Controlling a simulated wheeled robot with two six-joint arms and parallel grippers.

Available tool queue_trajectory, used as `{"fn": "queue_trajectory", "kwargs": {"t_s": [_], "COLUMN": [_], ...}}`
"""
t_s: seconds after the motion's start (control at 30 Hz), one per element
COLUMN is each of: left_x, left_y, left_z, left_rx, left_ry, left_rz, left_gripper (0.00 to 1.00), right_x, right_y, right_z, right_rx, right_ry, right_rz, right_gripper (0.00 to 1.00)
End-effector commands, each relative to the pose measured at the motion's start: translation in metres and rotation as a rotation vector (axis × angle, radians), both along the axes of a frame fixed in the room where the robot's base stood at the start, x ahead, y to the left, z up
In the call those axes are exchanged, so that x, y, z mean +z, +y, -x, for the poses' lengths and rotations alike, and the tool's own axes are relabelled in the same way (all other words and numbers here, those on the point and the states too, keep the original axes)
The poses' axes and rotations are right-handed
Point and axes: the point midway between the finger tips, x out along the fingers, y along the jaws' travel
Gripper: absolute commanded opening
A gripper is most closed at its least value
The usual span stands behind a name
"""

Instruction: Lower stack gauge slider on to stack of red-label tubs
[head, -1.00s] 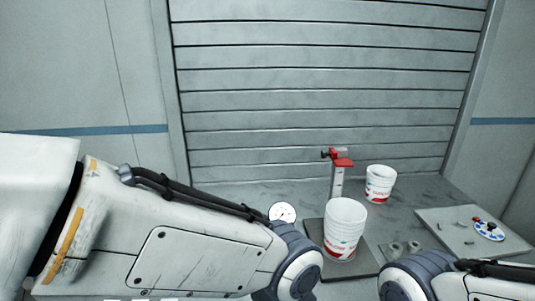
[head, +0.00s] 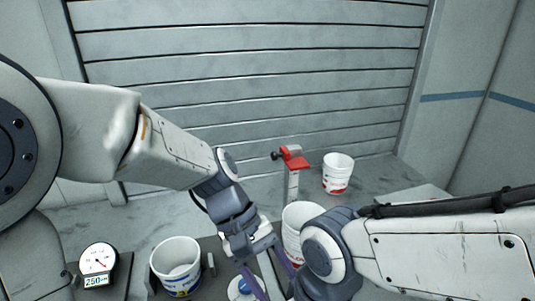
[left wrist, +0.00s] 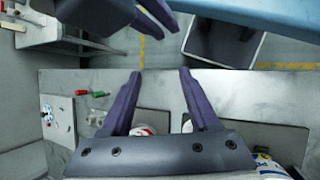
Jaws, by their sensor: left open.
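The stack gauge is an upright post with a red slider (head: 294,160) at its top, in the head view. A stack of white red-label tubs (head: 292,232) stands in front of the post, partly hidden by my right arm. The slider is above the stack's rim. My left gripper (head: 269,282) is open and empty, left of and nearer than the stack. Its fingers also show in the left wrist view (left wrist: 163,72), pointing away from the tubs. My right gripper (left wrist: 167,33) shows at the top of the left wrist view; its opening is unclear.
A blue-and-yellow-label tub (head: 175,265) and a dial scale reading 250 (head: 98,258) stand at the left. A blue-and-white round item (head: 240,288) lies near my left fingers.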

Motion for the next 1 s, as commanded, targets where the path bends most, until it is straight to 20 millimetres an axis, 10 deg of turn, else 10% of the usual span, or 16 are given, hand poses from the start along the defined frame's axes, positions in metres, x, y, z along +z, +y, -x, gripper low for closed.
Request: {"fn": "queue_trajectory", "kwargs": {"t_s": [0.2, 0.4, 0.6, 1.0], "left_x": [0.037, 0.06, 0.069, 0.071], "left_y": [0.023, 0.101, 0.122, 0.053], "left_z": [-0.168, -0.266, -0.29, -0.311], "left_rx": [0.754, 1.06, 1.119, 1.115], "left_ry": [0.487, 0.696, 0.742, 0.743], "left_rz": [0.428, 0.784, 0.892, 0.887], "left_gripper": [0.61, 0.61, 0.61, 0.61], "right_x": [-0.002, -0.002, 0.002, 0.031], "right_y": [0.0, 0.0, 0.0, 0.0], "right_z": [0.0, 0.0, 0.0, 0.0], "right_rx": [0.0, 0.0, 0.0, -0.001], "right_ry": [0.0, 0.0, 0.0, 0.0], "right_rz": [0.0, 0.0, 0.0, 0.0], "right_gripper": [0.15, 0.15, 0.15, 0.15]}}
